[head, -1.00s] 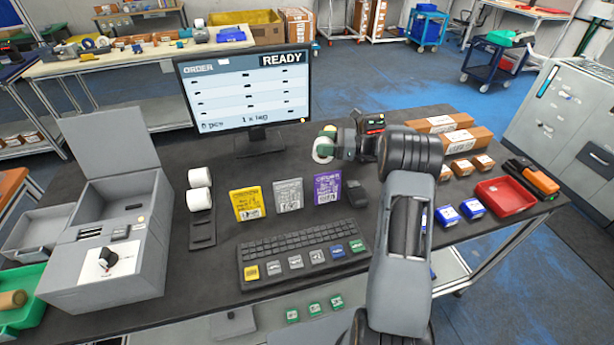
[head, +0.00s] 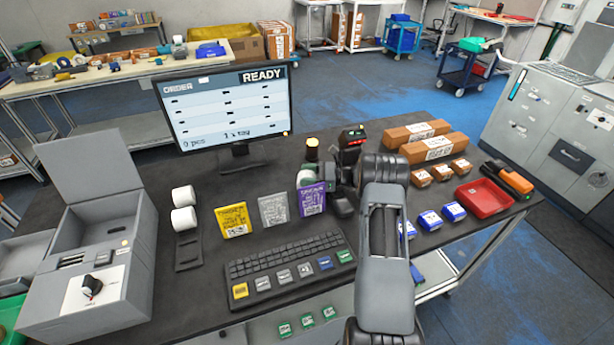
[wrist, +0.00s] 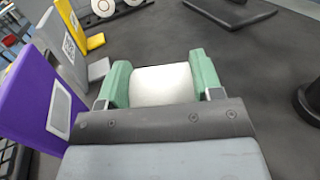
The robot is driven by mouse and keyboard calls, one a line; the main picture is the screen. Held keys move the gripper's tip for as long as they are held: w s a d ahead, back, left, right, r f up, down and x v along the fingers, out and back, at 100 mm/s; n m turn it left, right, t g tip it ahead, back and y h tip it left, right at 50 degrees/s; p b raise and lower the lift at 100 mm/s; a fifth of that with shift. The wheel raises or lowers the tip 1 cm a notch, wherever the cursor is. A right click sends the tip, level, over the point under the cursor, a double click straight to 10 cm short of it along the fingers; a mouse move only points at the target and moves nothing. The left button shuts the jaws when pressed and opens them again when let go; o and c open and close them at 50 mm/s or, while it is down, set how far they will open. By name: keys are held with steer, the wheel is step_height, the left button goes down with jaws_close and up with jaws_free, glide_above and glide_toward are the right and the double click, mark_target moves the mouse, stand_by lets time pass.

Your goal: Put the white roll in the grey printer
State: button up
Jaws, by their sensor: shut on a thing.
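My gripper (head: 309,180) is shut on a white roll (wrist: 162,85), which sits between its two green fingers in the wrist view. In the head view the held roll (head: 305,178) shows beside the purple card, partly hidden by the gripper. The grey printer (head: 110,310) stands at the left of the table with its lid (head: 90,180) raised and its bay (head: 100,225) open. My gripper is well to the right of the printer. Two more white rolls (head: 184,196) stand on a dark holder (head: 188,252) beside the printer.
Yellow (head: 233,220), silver (head: 273,210) and purple (head: 312,199) cards stand between the roll holder and my gripper. A keyboard (head: 285,262) lies in front and a monitor (head: 228,110) behind. Brown boxes (head: 438,147) and a red tray (head: 484,195) are at the right.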

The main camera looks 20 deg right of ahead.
steer(key=shift+f, duration=0.25)
steer(key=o, duration=1)
steer(key=shift+r, duration=0.1)
